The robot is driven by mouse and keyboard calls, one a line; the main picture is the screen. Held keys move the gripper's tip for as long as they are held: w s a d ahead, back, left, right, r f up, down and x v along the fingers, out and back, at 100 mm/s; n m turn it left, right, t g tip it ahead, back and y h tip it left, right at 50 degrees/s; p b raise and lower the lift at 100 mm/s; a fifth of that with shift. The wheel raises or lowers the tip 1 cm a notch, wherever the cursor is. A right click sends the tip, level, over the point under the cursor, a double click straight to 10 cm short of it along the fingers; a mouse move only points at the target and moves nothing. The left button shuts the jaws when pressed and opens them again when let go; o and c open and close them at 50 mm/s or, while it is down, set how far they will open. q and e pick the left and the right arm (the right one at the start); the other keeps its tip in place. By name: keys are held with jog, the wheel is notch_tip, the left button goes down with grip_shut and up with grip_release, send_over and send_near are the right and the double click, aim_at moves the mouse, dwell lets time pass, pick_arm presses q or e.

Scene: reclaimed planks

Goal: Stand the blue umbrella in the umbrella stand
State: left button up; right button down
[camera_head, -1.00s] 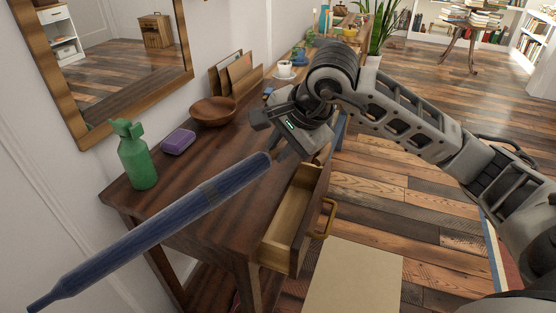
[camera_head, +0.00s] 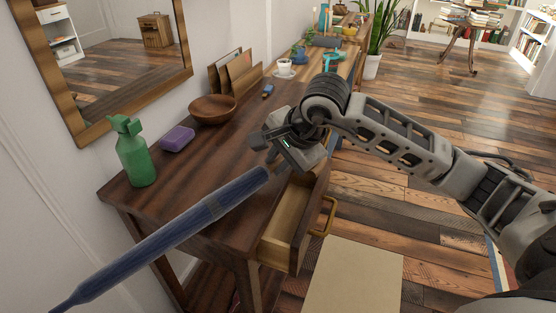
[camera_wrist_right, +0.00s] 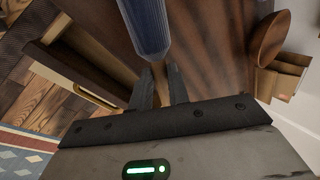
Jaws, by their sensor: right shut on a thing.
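The blue umbrella (camera_head: 160,240) is closed and long, with a darker band near its upper end. It slants from the bottom left of the head view up to my right gripper (camera_head: 272,160). My right gripper is shut on its upper end, above the wooden table. In the right wrist view the umbrella (camera_wrist_right: 147,25) runs up and away from between the fingers of the gripper (camera_wrist_right: 160,80). The umbrella's lower tip is near the bottom edge of the head view. I see no umbrella stand in these frames. My left gripper is not in view.
The wooden table (camera_head: 195,190) has an open drawer (camera_head: 290,225) below my right gripper. A green bottle (camera_head: 135,155), a purple block (camera_head: 177,138) and a wooden bowl (camera_head: 212,109) stand on it. A beige flat panel (camera_head: 355,280) lies right of the drawer. Plank floor lies beyond.

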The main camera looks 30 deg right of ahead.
jog(key=shift+f, duration=0.2)
jog(key=c, duration=1.3)
grip_release()
jog(key=shift+c, duration=0.2)
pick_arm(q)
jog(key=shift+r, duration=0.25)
pick_arm(e)
jog(key=shift+r, duration=0.1)
jog(key=shift+r, duration=0.25)
pick_arm(q)
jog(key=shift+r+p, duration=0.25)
jog(key=shift+p, duration=0.65)
pick_arm(e)
jog(key=v, duration=1.2)
jog(key=shift+r, duration=0.3)
